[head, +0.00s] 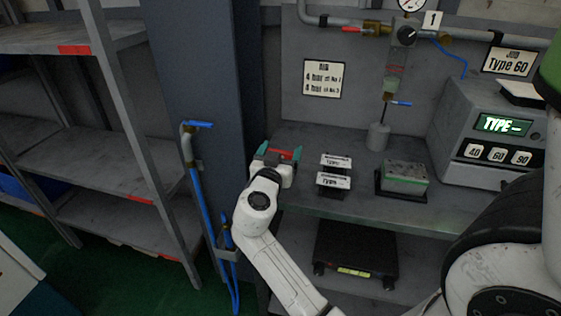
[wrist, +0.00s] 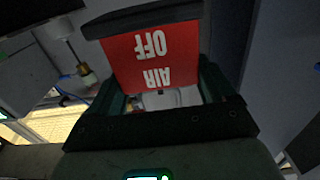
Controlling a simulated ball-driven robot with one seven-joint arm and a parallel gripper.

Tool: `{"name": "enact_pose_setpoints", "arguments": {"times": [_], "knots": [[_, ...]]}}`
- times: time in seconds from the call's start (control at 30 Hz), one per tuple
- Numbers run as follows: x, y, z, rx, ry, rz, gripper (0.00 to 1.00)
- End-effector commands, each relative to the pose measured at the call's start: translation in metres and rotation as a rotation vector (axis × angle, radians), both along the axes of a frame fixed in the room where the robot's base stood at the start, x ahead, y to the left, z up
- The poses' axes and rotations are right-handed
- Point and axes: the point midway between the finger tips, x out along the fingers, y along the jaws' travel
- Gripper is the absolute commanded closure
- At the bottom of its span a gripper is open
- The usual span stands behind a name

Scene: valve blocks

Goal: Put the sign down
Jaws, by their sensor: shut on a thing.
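The sign (wrist: 150,58) is a red plate with white "AIR OFF" lettering, upside down in the wrist view, with a dark bar along one edge. It also shows as a small red strip in the head view (head: 284,154). My gripper (head: 279,153) has teal fingers and is shut on the sign. It holds the sign near the left end of the grey workbench (head: 402,208), beside the dark column. I cannot tell whether the sign touches the bench.
Two "Type" label blocks (head: 334,181) and a green-topped block in a black tray (head: 404,178) stand right of my gripper. A grey control box (head: 490,135) reads "TYPE –". A gauge and pipes (head: 395,40) rise behind. Blue hoses (head: 205,210) hang at the column.

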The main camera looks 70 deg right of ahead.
Motion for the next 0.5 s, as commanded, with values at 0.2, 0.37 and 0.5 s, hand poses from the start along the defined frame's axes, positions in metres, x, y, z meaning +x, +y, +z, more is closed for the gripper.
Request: {"name": "enact_pose_setpoints", "arguments": {"times": [0.2,0.37,0.5], "knots": [[0.001,-0.002,-0.027,0.002,0.004,-0.001,0.49],[0.002,-0.002,-0.033,0.001,0.0,0.0,0.49],[0.002,-0.002,-0.033,0.001,0.0,0.0,0.49]]}}
